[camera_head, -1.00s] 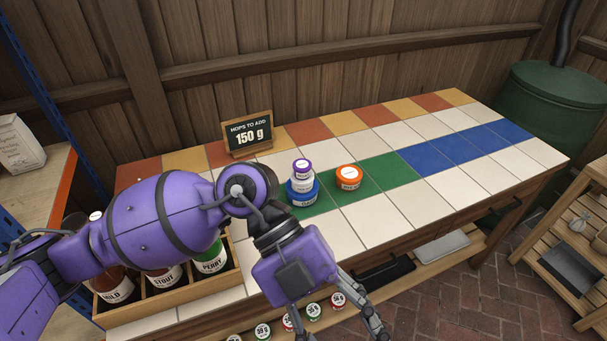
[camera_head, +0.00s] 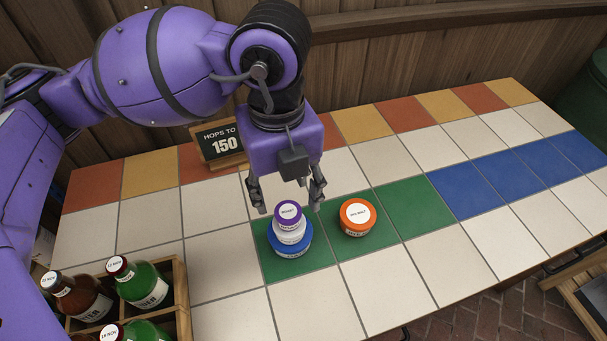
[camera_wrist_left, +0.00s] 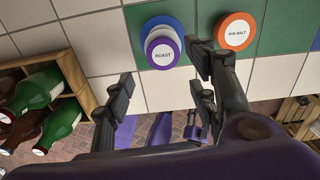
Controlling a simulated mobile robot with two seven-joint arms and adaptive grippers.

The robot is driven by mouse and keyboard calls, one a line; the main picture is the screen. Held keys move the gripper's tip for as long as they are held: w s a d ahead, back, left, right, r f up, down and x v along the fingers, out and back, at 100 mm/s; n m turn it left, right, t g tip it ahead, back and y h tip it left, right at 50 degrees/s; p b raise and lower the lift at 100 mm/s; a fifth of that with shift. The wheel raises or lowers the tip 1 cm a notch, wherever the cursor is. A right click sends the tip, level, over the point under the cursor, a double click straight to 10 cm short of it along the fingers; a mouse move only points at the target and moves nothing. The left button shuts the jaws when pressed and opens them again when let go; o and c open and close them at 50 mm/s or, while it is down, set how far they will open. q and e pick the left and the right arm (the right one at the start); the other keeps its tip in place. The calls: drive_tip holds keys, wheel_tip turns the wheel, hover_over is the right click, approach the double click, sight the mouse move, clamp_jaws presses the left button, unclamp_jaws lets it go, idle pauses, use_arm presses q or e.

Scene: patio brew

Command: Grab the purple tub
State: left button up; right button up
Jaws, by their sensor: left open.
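The purple-lidded tub (camera_head: 289,214) sits on top of a stack, above a white tub (camera_head: 290,232) and a blue-lidded tub (camera_head: 291,244), on a green tile. In the left wrist view the purple tub (camera_wrist_left: 163,53) shows its round label, with the blue one partly behind it. My left gripper (camera_head: 288,206) is open and empty, its fingers pointing down around the top of the stack; whether they touch the tub I cannot tell. In the left wrist view its fingers (camera_wrist_left: 160,75) stand apart, with the purple tub just beyond their tips. My right gripper is not in view.
An orange-lidded tub (camera_head: 357,217) stands on the green tiles just right of the stack. A wooden crate of bottles (camera_head: 181,300) is at the front left. A small sign (camera_head: 222,143) stands behind. White and blue tiles to the right are clear.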

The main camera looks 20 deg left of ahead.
sight(285, 212)
use_arm(q)
drive_tip(key=shift+w, duration=0.25)
drive_tip(key=shift+s+a+f, duration=0.1)
drive_tip(key=shift+s+f, duration=0.05)
drive_tip(key=shift+f, duration=0.65)
drive_tip(key=shift+s+f, duration=0.15)
drive_tip(key=shift+f, duration=0.6)
drive_tip(key=f, duration=0.3)
drive_tip(key=shift+w+a+f, duration=0.15)
drive_tip(key=shift+w+f, duration=0.1)
drive_tip(key=shift+f, duration=0.4)
drive_tip(key=shift+c, duration=0.2)
drive_tip(key=c, duration=1.1)
drive_tip(key=shift+c, duration=0.2)
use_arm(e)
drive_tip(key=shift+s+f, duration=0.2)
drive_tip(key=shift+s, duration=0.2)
